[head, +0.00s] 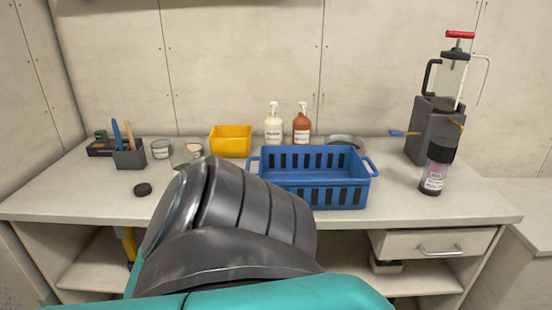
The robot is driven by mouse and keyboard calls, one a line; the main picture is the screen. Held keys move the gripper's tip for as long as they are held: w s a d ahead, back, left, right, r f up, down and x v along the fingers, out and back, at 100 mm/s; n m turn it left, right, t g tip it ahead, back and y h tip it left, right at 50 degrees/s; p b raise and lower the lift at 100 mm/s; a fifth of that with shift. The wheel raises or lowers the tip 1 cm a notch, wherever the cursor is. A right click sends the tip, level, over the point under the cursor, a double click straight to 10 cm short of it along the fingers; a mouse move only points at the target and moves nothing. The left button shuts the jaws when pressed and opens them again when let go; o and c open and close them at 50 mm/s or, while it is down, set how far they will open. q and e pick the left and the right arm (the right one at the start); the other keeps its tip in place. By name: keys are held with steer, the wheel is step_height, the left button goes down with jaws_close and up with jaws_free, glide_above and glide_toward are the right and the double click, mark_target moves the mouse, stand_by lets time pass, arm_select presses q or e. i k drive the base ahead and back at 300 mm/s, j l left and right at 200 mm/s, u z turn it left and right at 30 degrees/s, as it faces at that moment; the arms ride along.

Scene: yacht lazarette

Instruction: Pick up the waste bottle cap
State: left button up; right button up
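A small round black cap (143,189) lies on the left part of the light worktop, in front of the brush holder. It appears to be a loose bottle cap. A clear bottle (433,178) with a white label and a black cap stands upright at the right of the worktop; its label is too small to read surely. A large dark grey and teal arm link of mine fills the lower middle of the view and covers part of the worktop. No gripper fingers show in the head view.
A blue basket (315,195) stands mid-worktop, with a yellow bin (230,140) and two pump bottles, white (274,130) and brown (301,129), behind it. A brush holder (129,158) and tins (161,149) stand left. A grey pump unit (428,130) stands right.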

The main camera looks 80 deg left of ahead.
mark_target(143, 190)
steer(key=u, duration=0.9)
steer(key=j+u, duration=0.1)
steer(key=u, duration=0.8)
steer(key=j+u, duration=0.1)
steer(key=u, duration=1.25)
